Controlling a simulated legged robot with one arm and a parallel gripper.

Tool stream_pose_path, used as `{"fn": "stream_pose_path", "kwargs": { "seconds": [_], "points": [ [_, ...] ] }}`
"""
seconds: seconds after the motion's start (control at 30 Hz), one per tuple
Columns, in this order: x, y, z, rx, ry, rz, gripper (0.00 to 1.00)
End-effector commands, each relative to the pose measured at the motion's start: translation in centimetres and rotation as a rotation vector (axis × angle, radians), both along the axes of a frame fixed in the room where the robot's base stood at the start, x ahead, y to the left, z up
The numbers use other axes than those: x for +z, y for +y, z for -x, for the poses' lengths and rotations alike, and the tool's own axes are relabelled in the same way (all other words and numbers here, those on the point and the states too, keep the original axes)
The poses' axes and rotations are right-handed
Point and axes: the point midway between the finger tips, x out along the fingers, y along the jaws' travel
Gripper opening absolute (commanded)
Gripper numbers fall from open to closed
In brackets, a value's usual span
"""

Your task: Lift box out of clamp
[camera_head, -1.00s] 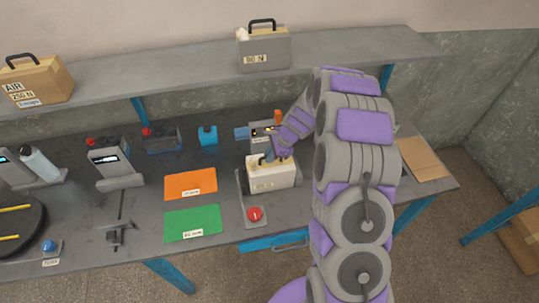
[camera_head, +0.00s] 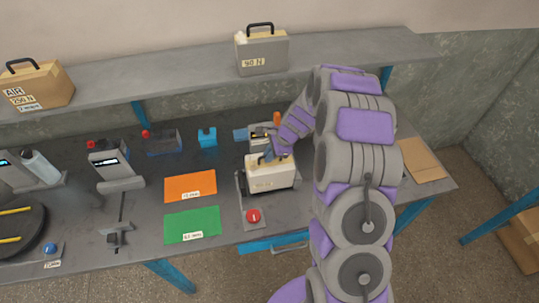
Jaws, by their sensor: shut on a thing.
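The cream box (camera_head: 270,174) with a dark handle is at the right part of the workbench, at the grey clamp (camera_head: 240,187) with its red knob (camera_head: 253,216). My gripper (camera_head: 268,157) comes down from the upper right and is shut on the box's top, at the handle. The fingers are small and partly hidden. I cannot tell whether the box's underside is clear of the clamp.
An orange mat (camera_head: 190,185) and a green mat (camera_head: 192,224) lie left of the clamp. A blue block (camera_head: 207,137), battery devices and a round dark turntable (camera_head: 15,225) stand farther left.

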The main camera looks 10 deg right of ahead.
Motion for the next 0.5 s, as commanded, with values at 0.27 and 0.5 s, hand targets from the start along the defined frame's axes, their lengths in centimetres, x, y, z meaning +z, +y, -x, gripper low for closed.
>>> {"fn": "stream_pose_path", "kwargs": {
  "seconds": [0.27, 0.5],
  "points": [
    [1.6, 0.0, -0.1, 0.0, -0.003, 0.0, 0.0],
    [2.7, 0.1, -0.1, 0.0, -0.003, -0.001, 0.0]
  ]
}}
